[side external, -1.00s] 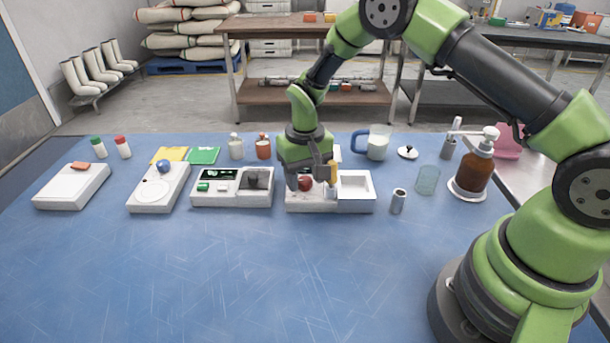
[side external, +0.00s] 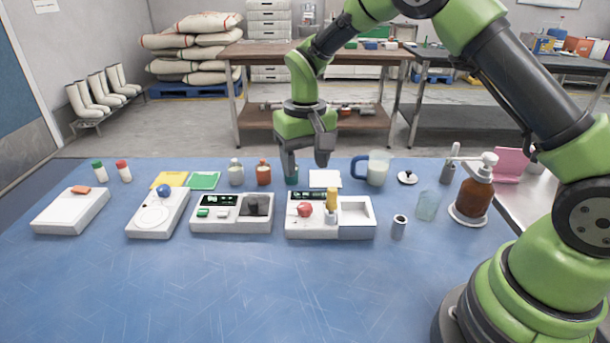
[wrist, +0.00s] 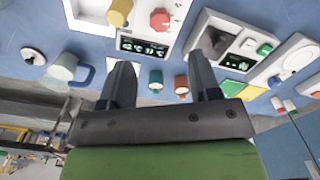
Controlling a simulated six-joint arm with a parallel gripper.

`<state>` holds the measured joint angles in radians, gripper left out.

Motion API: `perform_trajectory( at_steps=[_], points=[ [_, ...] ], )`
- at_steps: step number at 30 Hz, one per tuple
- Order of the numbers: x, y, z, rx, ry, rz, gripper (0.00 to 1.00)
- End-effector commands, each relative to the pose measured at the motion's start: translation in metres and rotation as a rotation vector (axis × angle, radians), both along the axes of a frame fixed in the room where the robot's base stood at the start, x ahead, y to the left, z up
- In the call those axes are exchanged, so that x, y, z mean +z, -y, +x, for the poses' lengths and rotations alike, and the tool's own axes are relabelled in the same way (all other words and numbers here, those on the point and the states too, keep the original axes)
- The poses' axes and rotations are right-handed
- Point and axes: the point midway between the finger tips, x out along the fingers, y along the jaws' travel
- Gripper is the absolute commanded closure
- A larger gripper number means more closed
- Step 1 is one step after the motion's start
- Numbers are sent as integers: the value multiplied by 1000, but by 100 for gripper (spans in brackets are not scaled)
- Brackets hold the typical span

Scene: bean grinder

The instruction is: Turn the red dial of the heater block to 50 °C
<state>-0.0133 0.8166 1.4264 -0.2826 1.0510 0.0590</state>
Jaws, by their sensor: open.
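The heater block (side external: 330,231) is a white block at the middle of the blue table. Its red dial (side external: 305,209) is at its left, and also shows at the top of the wrist view (wrist: 159,18). A dark display (wrist: 143,46) with lit characters is beside the dial; I cannot read them surely. A yellow-topped knob (side external: 331,198) stands right of the dial. My gripper (side external: 306,165) is open and empty, raised above and behind the block, apart from the dial. In the wrist view both fingers (wrist: 159,72) point toward the block's side with nothing between them.
A white unit with a green button (side external: 232,218) stands left of the block, a metal cup (side external: 399,226) right. Behind are small bottles (side external: 264,174), a blue-handled jug (side external: 377,169) and a white card (side external: 325,179). The front table is clear.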

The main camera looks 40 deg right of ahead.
Motion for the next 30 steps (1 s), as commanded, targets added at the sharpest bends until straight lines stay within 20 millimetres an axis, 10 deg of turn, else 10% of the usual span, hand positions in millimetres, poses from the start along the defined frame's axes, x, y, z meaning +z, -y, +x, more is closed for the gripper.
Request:
perform_trajectory(
  at_steps=[11, 21, 30],
  points=[
    [2, 0, 0, 33, 1, 0, 43],
    [1, 0, 1, 655, 0, 0, 43],
    [-21, 0, 1, 790, -5, 3, 43]
  ],
)
